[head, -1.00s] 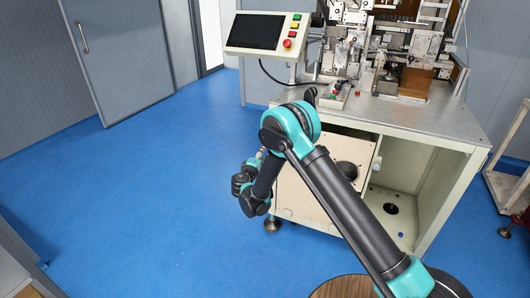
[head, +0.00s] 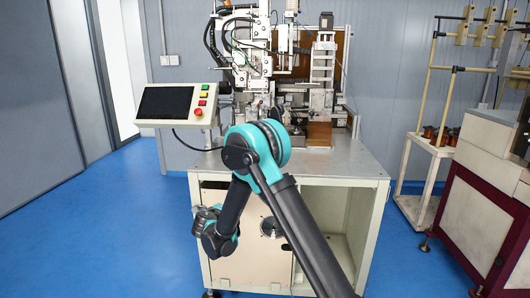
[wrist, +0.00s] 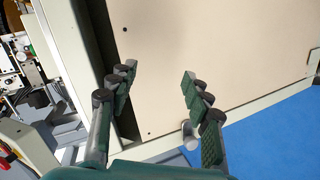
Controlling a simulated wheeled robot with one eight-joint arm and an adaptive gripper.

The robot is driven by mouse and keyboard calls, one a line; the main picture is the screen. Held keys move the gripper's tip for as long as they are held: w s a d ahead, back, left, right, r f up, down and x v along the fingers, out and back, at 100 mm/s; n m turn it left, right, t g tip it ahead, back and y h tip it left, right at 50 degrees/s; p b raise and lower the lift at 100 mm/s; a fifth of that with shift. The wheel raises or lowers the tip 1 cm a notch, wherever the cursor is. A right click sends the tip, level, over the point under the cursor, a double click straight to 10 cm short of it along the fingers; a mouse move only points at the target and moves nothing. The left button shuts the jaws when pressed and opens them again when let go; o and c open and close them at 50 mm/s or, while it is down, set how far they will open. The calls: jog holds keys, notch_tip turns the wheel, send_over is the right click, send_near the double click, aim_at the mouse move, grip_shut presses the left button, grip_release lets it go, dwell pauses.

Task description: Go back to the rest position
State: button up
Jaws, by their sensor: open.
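My gripper (wrist: 158,84) is open and empty in the wrist view, its two fingers spread wide with a pale cabinet panel (wrist: 215,35) behind them. In the head view my arm is folded at the elbow in front of the machine bench, with its wrist end low at the left of the cabinet. The fingers cannot be made out there. The coil winder (head: 275,65) stands on the bench top (head: 350,160). The control panel (head: 178,105) with a dark screen and coloured buttons is at its left.
Blue floor (head: 100,220) lies clear left of the bench. At the right are a rack (head: 425,145) with copper-coloured spools and a grey cabinet with dark red trim (head: 480,220). The bench's open lower compartment (head: 337,205) is beside my arm.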

jog(key=s+d+r+m+g, duration=0.2)
jog(key=s+d, duration=0.2)
jog(key=d, duration=0.5)
jog(key=s+d+r+m+g, duration=0.15)
jog(key=s+d, duration=0.25)
jog(key=d, duration=0.5)
jog(key=s+d+r+m+g, duration=0.1)
jog(key=s+d+m+g, duration=0.2)
jog(key=d, duration=0.6)
jog(key=s+d+f+m+g+y, duration=0.1)
jog(key=s+d, duration=0.3)
jog(key=s, duration=0.9)
jog(key=s+d+f+m+g+y, duration=0.2)
jog(key=s+d+f+m, duration=0.1)
jog(key=s, duration=1)
jog(key=shift+s+d+m, duration=0.2)
jog(key=shift+d+m, duration=0.4)
jog(key=shift+m, duration=0.05)
